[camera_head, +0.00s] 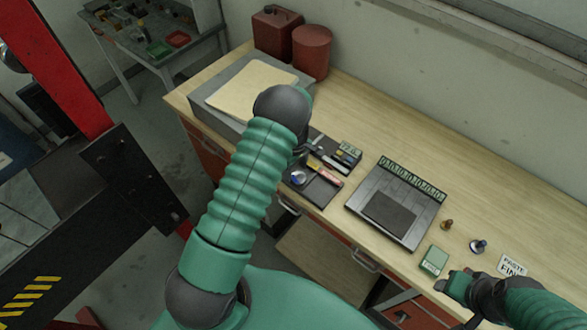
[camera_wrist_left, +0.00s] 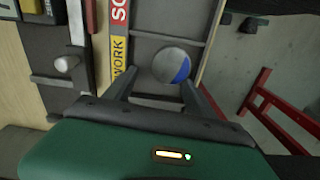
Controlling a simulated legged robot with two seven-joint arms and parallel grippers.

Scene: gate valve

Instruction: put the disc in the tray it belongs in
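A round disc (camera_head: 298,178), grey-white with a blue part, lies in a dark tray (camera_head: 320,194) near the bench's front edge. In the left wrist view the disc (camera_wrist_left: 170,64) sits beside the yellow WORK label (camera_wrist_left: 123,68); a red label starting "SC" (camera_wrist_left: 119,14) marks the neighbouring section. My left gripper (camera_head: 301,154) is mostly hidden behind my arm in the head view. In the wrist view my left gripper (camera_wrist_left: 159,83) has its fingers apart on either side of the disc, with gaps showing. My right gripper (camera_head: 457,284) is at the bench's front edge; its finger opening is unclear.
A dark panel (camera_head: 388,213) with a green labelled strip lies right of the tray. A green box (camera_head: 433,260), small knobs (camera_head: 478,246) and a PASTE FINE card (camera_head: 513,265) are near my right gripper. A grey box (camera_head: 217,103) and red cans (camera_head: 311,52) stand behind.

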